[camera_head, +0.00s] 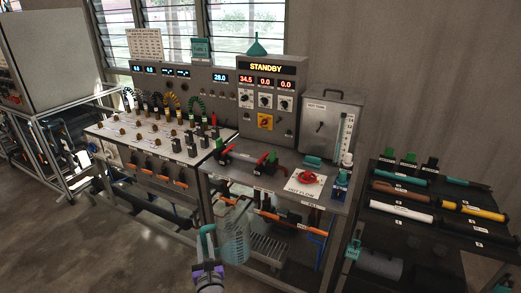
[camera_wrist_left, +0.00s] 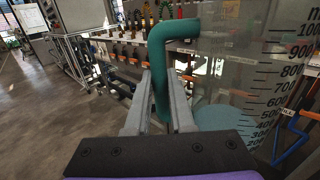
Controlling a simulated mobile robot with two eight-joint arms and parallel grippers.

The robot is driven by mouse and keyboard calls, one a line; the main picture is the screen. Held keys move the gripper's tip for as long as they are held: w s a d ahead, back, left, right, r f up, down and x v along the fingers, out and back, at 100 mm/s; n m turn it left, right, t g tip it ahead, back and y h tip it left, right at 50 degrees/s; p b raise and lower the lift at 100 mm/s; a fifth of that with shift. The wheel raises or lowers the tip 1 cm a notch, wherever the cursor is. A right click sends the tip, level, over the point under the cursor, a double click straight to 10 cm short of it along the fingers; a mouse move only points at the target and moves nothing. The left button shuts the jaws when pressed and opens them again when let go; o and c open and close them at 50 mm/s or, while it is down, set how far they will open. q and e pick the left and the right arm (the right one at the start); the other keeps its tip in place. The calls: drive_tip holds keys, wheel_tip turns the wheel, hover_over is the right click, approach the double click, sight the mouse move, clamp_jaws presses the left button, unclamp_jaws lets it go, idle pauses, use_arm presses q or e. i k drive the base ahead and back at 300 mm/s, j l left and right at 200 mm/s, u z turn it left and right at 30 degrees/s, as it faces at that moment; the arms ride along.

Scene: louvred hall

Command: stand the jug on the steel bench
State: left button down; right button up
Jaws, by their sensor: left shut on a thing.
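A clear jug (camera_head: 236,238) with a teal handle and a measuring scale hangs in front of the steel bench (camera_head: 240,173), below the level of its top. My left gripper (camera_head: 208,267) is shut on the jug's handle. In the left wrist view the teal handle (camera_wrist_left: 161,80) stands between the two grey fingers, and the see-through wall and scale of the jug (camera_wrist_left: 262,75) fill the right side. A teal patch shows low inside the jug. The right gripper is not in view.
The bench top carries red and green valves (camera_head: 268,163), a white sheet with a red knob (camera_head: 307,180) and a blue fitting (camera_head: 341,184). A metal tank (camera_head: 328,128) stands at the back right. A black tool table (camera_head: 400,222) is to the right.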

sight(237, 145)
drive_tip(key=i+j+z, duration=0.2)
drive_tip(key=j, duration=0.45)
drive_tip(key=i+j+z, duration=0.2)
drive_tip(key=j, duration=0.5)
drive_tip(key=i+j+z, duration=0.2)
drive_tip(key=j, duration=0.45)
drive_tip(key=j+z, duration=0.2)
drive_tip(key=j, duration=0.5)
